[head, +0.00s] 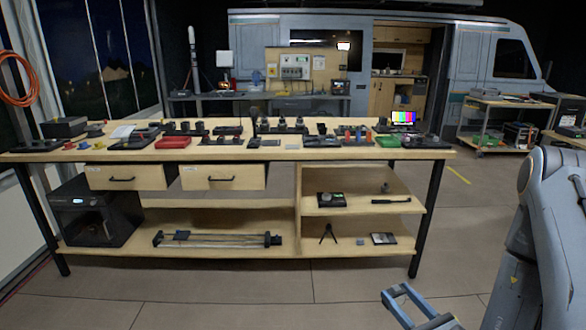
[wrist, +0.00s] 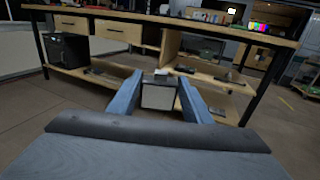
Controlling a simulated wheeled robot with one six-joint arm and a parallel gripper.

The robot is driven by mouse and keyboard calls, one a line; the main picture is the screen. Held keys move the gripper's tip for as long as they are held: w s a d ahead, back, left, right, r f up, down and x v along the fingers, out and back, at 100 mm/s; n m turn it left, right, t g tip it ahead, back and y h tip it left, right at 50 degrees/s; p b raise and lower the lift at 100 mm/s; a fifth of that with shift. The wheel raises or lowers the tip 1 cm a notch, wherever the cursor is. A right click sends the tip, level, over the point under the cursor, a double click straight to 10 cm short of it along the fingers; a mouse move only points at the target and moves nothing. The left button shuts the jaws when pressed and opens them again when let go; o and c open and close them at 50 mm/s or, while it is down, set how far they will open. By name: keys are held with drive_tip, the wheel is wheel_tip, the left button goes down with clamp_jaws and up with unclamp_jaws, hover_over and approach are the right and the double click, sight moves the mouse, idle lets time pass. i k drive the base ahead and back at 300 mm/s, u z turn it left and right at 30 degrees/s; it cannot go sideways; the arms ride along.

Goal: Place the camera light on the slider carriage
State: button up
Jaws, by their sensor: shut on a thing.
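My gripper (wrist: 160,84) is shut on the camera light (wrist: 158,97), a small dark-framed panel with a pale face, held between the two blue fingers in the wrist view. In the head view my gripper (head: 404,297) is low at the bottom right, in front of the workbench and apart from it; the light is not clear there. The slider (head: 218,240) lies on the bench's lower shelf, left of centre, with two rails and dark ends. Its carriage (head: 181,235) is a small blue-grey block toward the left end of the rails.
The workbench (head: 375,153) has a crowded top and two drawers (head: 222,177) above the slider. A black box-shaped machine (head: 92,212) stands left of the slider; a shelf divider (head: 298,210) is on its right. A small tripod (head: 328,233) stands beyond. The floor in front is clear.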

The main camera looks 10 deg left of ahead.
sight(184, 237)
drive_tip(key=u, duration=0.4)
drive_tip(key=i, duration=1.4)
drive_tip(key=u, duration=1.55)
drive_tip(key=i, duration=1.05)
drive_tip(key=u, duration=0.6)
